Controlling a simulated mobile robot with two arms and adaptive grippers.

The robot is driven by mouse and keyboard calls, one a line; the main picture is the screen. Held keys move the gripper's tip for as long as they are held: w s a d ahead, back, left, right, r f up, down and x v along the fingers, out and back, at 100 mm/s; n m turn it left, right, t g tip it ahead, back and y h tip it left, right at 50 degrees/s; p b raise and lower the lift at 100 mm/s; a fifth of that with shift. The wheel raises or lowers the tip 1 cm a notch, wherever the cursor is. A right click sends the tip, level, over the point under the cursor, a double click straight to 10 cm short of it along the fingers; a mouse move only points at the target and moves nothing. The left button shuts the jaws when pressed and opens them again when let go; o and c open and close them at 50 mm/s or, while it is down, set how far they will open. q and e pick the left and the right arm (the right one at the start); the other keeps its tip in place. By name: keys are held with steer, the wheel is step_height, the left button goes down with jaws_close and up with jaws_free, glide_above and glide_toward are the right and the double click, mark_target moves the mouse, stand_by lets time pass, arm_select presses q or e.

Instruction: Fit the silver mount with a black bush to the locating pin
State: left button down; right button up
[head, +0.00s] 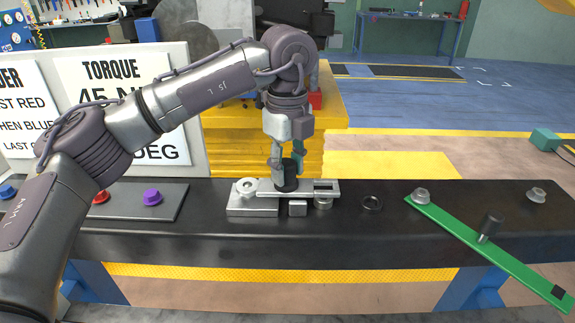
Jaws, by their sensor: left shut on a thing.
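The silver mount (308,187) is a flat plate with a slot near its right end. My left gripper (287,164) points down from above and is shut on the black bush. The plate overlaps a silver block (240,205) on the dark bench; I cannot tell whether it touches the block or hangs just above it. I cannot make out the locating pin for certain; a black-topped silver pin (490,227) stands by the green bar (470,238) at the right. My right gripper is out of view.
A small silver block (297,208), a silver nut (323,203) and a black ring (371,202) lie near the mount. Silver flanged parts are on the bar (421,195) and at far right (536,194). A button panel (128,203) and a sign (125,90) stand left.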

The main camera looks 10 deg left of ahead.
arm_select(q)
steer(key=shift+f+b, duration=0.7)
steer(key=shift+f, duration=0.05)
stand_by(0.4)
steer(key=c, duration=0.7)
jaws_free()
steer(key=shift+o, duration=0.4)
